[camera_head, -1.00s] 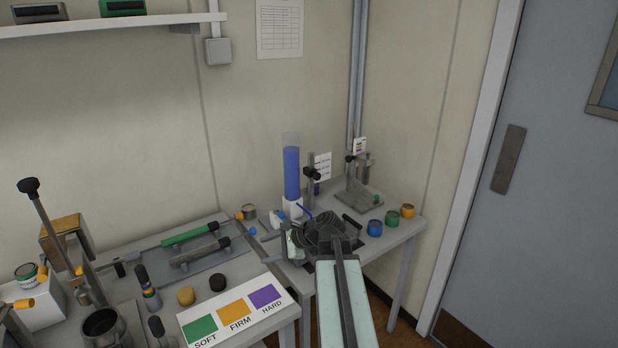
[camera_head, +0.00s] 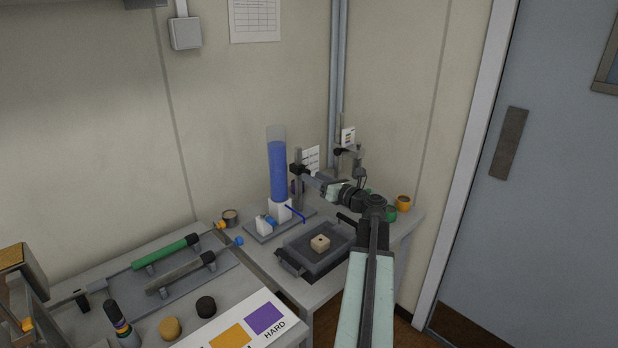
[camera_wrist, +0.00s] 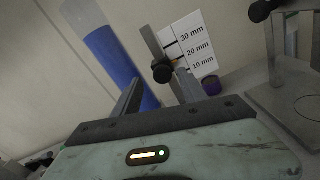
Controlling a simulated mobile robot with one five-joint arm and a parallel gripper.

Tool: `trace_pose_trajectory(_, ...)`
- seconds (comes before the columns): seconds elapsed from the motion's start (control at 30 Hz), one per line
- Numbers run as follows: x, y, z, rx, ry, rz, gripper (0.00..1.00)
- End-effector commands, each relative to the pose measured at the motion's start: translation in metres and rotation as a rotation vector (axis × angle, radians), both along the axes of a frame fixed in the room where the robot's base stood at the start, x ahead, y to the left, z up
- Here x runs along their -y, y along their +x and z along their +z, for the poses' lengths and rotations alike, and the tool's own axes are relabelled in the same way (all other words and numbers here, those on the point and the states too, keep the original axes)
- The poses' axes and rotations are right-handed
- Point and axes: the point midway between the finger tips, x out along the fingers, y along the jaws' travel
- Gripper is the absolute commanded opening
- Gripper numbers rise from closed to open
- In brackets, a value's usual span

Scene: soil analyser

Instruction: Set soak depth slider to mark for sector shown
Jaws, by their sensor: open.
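The soak depth slider's dark knob (camera_head: 296,168) sits on an upright grey post, beside a white scale card (camera_head: 311,158). In the wrist view the knob (camera_wrist: 162,73) shows between my fingers, and the card (camera_wrist: 190,47) reads 30, 20 and 10 mm from top to bottom. Which mark the knob is level with, I cannot tell from this tilted view. My gripper (camera_wrist: 160,92) is open and points at the knob; whether the fingers reach around it is unclear. In the head view my gripper (camera_head: 308,177) is just right of the knob.
A blue-filled cylinder (camera_head: 278,170) stands left of the post. A dark tray (camera_head: 292,262) with a tan block (camera_head: 320,243) lies in front. An orange cup (camera_head: 403,203) is at the right. A colour card (camera_head: 284,333) lies on the nearer bench.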

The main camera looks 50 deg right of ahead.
Motion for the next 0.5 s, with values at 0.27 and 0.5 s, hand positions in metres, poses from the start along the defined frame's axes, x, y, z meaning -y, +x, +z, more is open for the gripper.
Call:
trace_pose_trajectory(0.27, 0.008, 0.023, 0.0, -0.001, -0.002, -0.01, 0.5)
trace_pose_trajectory(0.5, 0.008, 0.023, 0.0, 0.0, -0.002, -0.011, 0.44)
